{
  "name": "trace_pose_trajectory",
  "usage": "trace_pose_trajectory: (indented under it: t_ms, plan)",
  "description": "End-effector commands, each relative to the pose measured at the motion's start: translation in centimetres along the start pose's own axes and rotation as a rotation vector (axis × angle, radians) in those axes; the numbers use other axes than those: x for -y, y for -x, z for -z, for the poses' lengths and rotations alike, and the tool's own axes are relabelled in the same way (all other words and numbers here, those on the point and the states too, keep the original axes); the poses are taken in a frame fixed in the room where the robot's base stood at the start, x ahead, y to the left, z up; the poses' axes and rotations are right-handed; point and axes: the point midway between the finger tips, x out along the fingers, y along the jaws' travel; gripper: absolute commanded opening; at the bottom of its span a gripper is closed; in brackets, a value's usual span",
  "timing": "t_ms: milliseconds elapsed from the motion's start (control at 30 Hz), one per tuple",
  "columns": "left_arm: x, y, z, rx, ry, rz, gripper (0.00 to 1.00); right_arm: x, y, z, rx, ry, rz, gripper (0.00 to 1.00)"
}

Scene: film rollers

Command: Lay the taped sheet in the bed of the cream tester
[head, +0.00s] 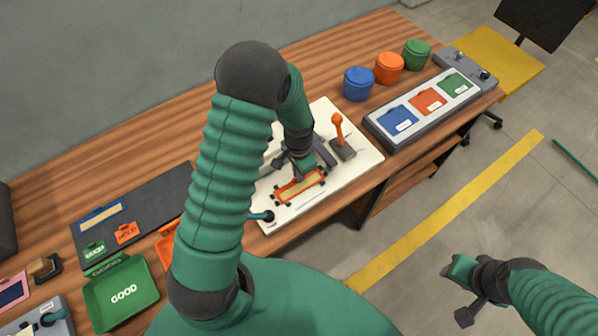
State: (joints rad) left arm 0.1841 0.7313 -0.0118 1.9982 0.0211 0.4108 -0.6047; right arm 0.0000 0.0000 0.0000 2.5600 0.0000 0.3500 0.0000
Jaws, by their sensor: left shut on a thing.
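The cream tester (345,178) is a pale board on the wooden bench, with an orange-knobbed lever (338,130) standing up on it. My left gripper (297,174) reaches down over the tester and is shut on the taped sheet (300,188), a tan strip with an orange border. The sheet is over the bed, among small dark marks around its edges. I cannot tell whether it touches the bed. My arm hides the tester's left part. My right gripper (460,287) is over the floor at the lower right, away from the bench; its jaw opening is unclear.
A dark mat (155,205) holds a blue-edged strip and small tags. A green GOOD tray (124,294) and a partly hidden orange tray (166,245) are at left. Blue, orange and green pots (388,68) stand behind a grey panel (418,117) with coloured cards.

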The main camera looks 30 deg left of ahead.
Motion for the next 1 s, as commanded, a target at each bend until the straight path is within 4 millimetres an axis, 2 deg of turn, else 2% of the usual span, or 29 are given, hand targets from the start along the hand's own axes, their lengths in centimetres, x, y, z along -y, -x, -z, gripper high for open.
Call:
trace_pose_trajectory:
  t_ms: [767,800,967,1000]
  plan:
    - [-0.03,-0.23,-0.08,0.0,0.0,0.0,0.0,0.0,0.34,0.08,0.0,0.0,0.0,0.36]
    - [-0.03,-0.22,-0.08,0.0,0.0,0.0,0.09,0.0,0.34,0.08,0.0,0.0,0.0,0.36]
    - [-0.03,-0.22,-0.08,0.0,0.0,0.0,0.3,0.0,0.34,0.08,0.0,0.0,0.0,0.36]
    - [-0.03,-0.22,-0.08,0.0,0.0,0.0,0.31,0.0,0.34,0.08,0.0,0.0,0.0,0.36]
